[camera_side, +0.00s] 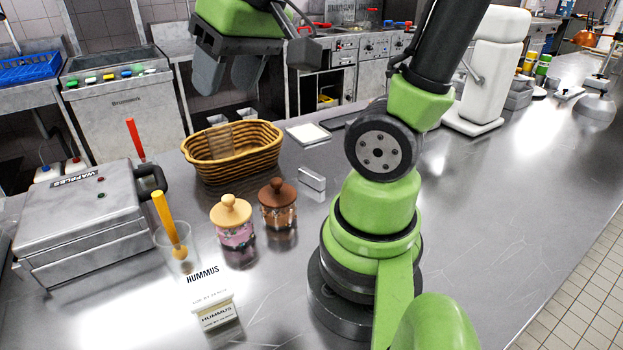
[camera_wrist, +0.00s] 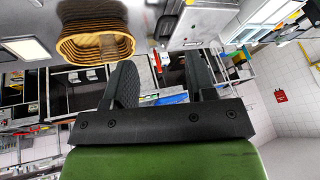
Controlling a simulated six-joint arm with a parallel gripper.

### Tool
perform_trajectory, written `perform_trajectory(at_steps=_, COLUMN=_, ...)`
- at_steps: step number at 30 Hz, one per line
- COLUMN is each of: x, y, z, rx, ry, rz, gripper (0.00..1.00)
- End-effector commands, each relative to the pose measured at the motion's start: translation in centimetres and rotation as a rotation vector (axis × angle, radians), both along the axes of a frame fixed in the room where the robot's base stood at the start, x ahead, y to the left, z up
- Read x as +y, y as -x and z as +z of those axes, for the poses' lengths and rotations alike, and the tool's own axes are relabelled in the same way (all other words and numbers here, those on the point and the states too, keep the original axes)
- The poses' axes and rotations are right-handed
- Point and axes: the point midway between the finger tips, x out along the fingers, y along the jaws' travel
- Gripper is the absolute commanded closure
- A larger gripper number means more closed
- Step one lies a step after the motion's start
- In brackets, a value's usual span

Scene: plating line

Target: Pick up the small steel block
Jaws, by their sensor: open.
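The small steel block (camera_side: 312,181) lies on the steel counter in the side view, right of the brown-lidded jar and in front of the basket's right end. It is a plain silvery bar. I cannot make it out for certain in the wrist view. My gripper (camera_side: 228,76) is high above the counter, up and to the left of the block, well apart from it. In the wrist view my gripper (camera_wrist: 161,82) shows two dark fingers spread apart with nothing between them. It is open and empty.
A wicker basket (camera_side: 216,172) stands behind the block, a white-topped flat object (camera_side: 308,133) beyond it. The brown-lidded jar (camera_side: 277,206) and pale-lidded jar (camera_side: 232,222) stand left. A waffle maker (camera_side: 85,215), beaker (camera_side: 178,250) and hummus tub (camera_side: 214,312) are farther left and nearer.

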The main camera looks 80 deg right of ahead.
Motion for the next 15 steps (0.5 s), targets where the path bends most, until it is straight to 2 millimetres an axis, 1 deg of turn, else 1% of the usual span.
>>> perform_trajectory(at_steps=1, x=-2.0, y=-1.1, z=-0.9, rx=0.058, ry=0.017, rz=-0.031, gripper=0.49)
perform_trajectory(at_steps=2, x=-3.1, y=-1.6, z=-1.3, rx=0.087, ry=0.027, rz=-0.042, gripper=0.49)
perform_trajectory(at_steps=3, x=-4.6, y=-2.1, z=-2.1, rx=0.126, ry=0.038, rz=-0.054, gripper=0.49)
perform_trajectory(at_steps=5, x=-7.0, y=-2.7, z=-3.3, rx=0.184, ry=0.048, rz=-0.07, gripper=0.49)
perform_trajectory(at_steps=6, x=-8.7, y=-3.0, z=-4.3, rx=0.224, ry=0.052, rz=-0.08, gripper=0.49)
perform_trajectory(at_steps=7, x=-9.9, y=-3.0, z=-5.1, rx=0.253, ry=0.051, rz=-0.087, gripper=0.49)
perform_trajectory(at_steps=8, x=-11.2, y=-3.1, z=-5.9, rx=0.281, ry=0.051, rz=-0.092, gripper=0.49)
perform_trajectory(at_steps=9, x=-12.8, y=-2.9, z=-7.1, rx=0.321, ry=0.046, rz=-0.099, gripper=0.49)
perform_trajectory(at_steps=11, x=-15.3, y=-2.4, z=-9.1, rx=0.377, ry=0.034, rz=-0.108, gripper=0.49)
perform_trajectory(at_steps=12, x=-16.8, y=-2.0, z=-10.5, rx=0.411, ry=0.023, rz=-0.111, gripper=0.49)
perform_trajectory(at_steps=15, x=-20.0, y=-0.3, z=-13.8, rx=0.486, ry=-0.013, rz=-0.117, gripper=0.49)
